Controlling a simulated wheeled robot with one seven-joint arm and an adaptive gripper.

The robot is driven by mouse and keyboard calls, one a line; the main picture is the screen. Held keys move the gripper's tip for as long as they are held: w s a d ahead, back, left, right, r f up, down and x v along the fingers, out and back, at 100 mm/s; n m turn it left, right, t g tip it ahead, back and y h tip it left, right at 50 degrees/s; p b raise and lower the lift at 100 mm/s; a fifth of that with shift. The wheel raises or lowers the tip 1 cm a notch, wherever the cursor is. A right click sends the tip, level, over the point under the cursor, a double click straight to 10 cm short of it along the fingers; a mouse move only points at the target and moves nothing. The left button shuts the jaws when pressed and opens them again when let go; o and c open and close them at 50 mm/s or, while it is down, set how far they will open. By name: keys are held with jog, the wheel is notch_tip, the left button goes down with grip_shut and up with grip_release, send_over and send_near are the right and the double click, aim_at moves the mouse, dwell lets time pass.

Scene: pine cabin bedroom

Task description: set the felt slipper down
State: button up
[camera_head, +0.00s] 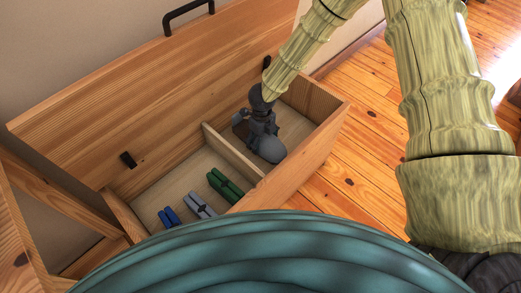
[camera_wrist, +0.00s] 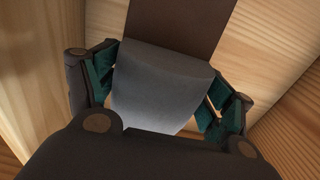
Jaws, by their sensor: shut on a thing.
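The grey felt slipper (camera_head: 271,149) is in the far right compartment of an open wooden chest (camera_head: 297,148). My gripper (camera_head: 262,127) reaches down into that compartment and is shut on the slipper. In the wrist view the slipper (camera_wrist: 160,88) sits between the two teal-padded fingers (camera_wrist: 162,90). Part of it is hidden by the gripper body. Whether its sole touches the compartment floor cannot be told.
A thin divider (camera_head: 232,152) splits the chest. The near left compartment holds a green (camera_head: 225,186), a grey (camera_head: 200,205) and a blue clip-like thing (camera_head: 168,217). The raised lid (camera_head: 160,75) stands behind. Plank floor (camera_head: 350,165) lies to the right.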

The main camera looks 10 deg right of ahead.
notch_tip(320, 180, down, 5)
jog(key=shift+f+b, duration=0.1)
jog(key=shift+b, duration=0.85)
jog(key=o, duration=1.1)
notch_tip(320, 180, up, 12)
jog(key=p, duration=0.4)
jog(key=shift+p, duration=0.4)
jog(key=shift+r, duration=0.2)
